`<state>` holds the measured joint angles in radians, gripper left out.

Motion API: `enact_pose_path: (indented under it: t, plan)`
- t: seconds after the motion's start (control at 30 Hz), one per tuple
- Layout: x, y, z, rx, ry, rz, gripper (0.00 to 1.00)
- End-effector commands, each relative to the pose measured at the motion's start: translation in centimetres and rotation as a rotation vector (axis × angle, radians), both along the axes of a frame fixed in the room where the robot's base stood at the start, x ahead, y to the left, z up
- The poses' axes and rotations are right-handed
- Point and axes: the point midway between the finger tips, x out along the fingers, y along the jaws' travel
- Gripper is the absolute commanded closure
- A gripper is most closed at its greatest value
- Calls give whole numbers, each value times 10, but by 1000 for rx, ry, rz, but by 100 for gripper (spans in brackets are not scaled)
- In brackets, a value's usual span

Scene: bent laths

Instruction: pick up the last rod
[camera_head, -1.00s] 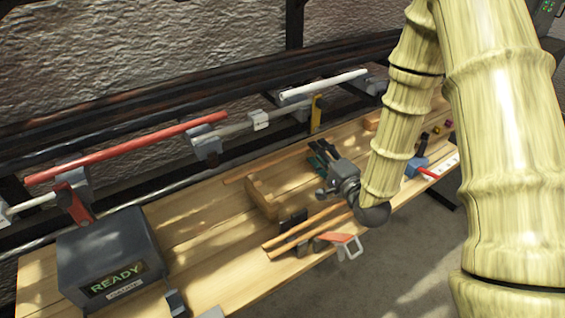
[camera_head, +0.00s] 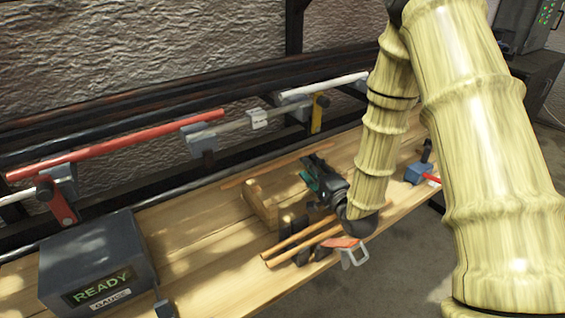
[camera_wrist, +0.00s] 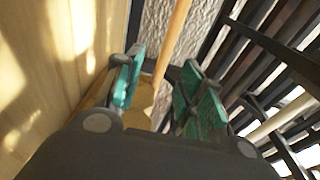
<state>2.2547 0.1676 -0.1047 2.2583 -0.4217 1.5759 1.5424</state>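A thin wooden rod (camera_head: 258,171) lies on the far part of the bench, behind a wooden block (camera_head: 262,204). A rod (camera_wrist: 175,38) shows in the wrist view, running from the top edge down toward the space between my fingers. My gripper (camera_head: 309,173) is open, its teal-padded fingers apart just in front of the rod in the head view. In the wrist view my open gripper (camera_wrist: 160,72) has no rod visibly clamped. Two more wooden rods (camera_head: 295,243) lie side by side across dark supports (camera_head: 287,225) near the front edge.
A grey gauge box (camera_head: 98,262) reading READY stands at the left. A red bar (camera_head: 118,146) and a pale bar (camera_head: 325,84) run along the back rack. A red-and-white piece (camera_head: 347,247) is at the front edge. Bare bench lies left of the block.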

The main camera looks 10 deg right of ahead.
Motion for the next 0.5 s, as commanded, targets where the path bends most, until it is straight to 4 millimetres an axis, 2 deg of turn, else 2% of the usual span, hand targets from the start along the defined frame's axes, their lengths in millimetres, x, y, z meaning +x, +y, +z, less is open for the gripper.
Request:
enact_pose_path:
  t: [0.1,0.33,0.5]
  plan:
    - [10,3,0,0,1,1,61]
    - [21,6,2,0,1,1,61]
    - [37,13,5,-1,1,2,61]
